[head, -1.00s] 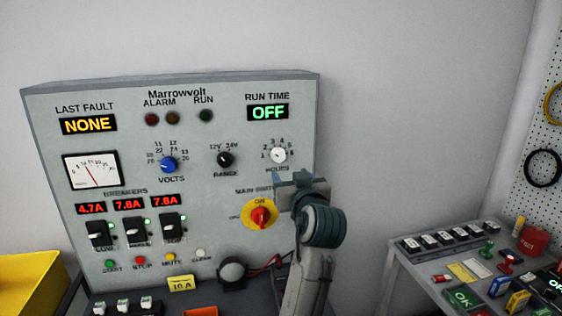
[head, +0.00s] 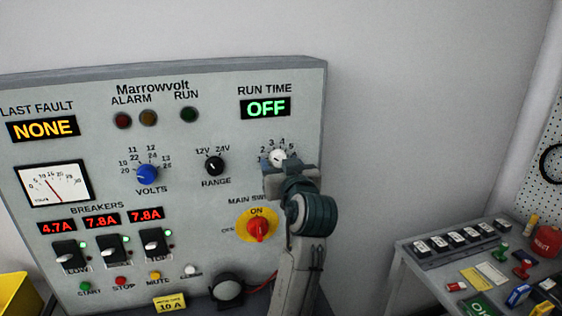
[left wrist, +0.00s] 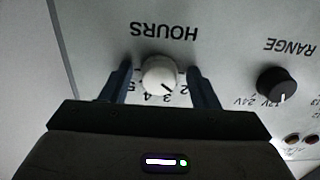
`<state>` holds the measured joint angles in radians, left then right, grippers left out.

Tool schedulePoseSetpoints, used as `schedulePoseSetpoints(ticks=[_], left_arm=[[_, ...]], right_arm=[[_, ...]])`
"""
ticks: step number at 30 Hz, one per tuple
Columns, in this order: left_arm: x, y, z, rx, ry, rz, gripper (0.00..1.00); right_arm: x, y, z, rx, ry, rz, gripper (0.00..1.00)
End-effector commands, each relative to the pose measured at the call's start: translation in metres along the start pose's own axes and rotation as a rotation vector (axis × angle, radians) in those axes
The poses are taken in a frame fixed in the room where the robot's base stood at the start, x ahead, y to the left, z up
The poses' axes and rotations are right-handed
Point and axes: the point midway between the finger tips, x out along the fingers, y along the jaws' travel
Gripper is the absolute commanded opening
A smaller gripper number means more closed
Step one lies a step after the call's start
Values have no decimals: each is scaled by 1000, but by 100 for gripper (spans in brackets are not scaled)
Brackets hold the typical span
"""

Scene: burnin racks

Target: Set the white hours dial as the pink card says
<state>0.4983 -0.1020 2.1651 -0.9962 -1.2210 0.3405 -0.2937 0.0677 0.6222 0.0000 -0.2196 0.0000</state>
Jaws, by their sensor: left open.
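The white hours dial (head: 277,156) is at the upper right of the grey panel (head: 215,140), partly hidden by my left gripper (head: 277,168) in the head view. In the left wrist view the dial (left wrist: 160,74) shows upside down, between the two dark fingers of my open left gripper (left wrist: 160,68). The fingers stand either side of the knob, with small gaps visible. Its dark mark points to the lower right, around the 2 and 3 side; the exact number is hard to tell. I see no pink card. My right gripper is not in view.
The black range knob (left wrist: 277,84) is beside the hours dial. The red main switch (head: 258,229) is below my left gripper. The run time display (head: 266,108) reads OFF. A bench (head: 405,262) with several small items stands at right.

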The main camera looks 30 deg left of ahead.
Motion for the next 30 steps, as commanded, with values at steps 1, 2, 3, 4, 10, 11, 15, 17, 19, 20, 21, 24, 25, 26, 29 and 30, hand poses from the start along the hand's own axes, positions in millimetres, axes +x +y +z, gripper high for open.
schedulePoseSetpoints(ticks=[1,2,3,4,10,11,15,17,19,20,21,24,25,26,29,30], left_arm=[[0,0,0,0,0,0,55],[0,0,0,0,0,0,55],[0,0,0,0,0,0,55],[0,0,0,0,0,0,51],[0,0,0,0,0,1,12],[0,0,0,0,0,1,10],[0,0,0,1,0,1,10],[0,0,0,5,0,1,10],[0,0,0,15,0,1,10],[0,0,-1,22,0,0,10],[0,0,-1,33,0,0,10],[0,0,-2,74,0,0,10],[0,0,-2,90,0,0,10],[0,0,-2,107,0,0,10],[0,0,-3,179,-1,0,10],[0,0,-3,212,-2,0,10]], right_arm=[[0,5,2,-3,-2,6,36],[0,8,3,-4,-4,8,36],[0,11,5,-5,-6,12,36],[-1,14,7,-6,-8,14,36],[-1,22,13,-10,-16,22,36],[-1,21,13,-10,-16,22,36],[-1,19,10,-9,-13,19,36],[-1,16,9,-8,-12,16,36],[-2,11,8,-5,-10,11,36],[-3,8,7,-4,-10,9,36],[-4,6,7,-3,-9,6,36],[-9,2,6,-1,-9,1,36],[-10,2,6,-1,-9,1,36],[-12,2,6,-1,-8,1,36],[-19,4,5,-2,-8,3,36],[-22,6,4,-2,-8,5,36]])
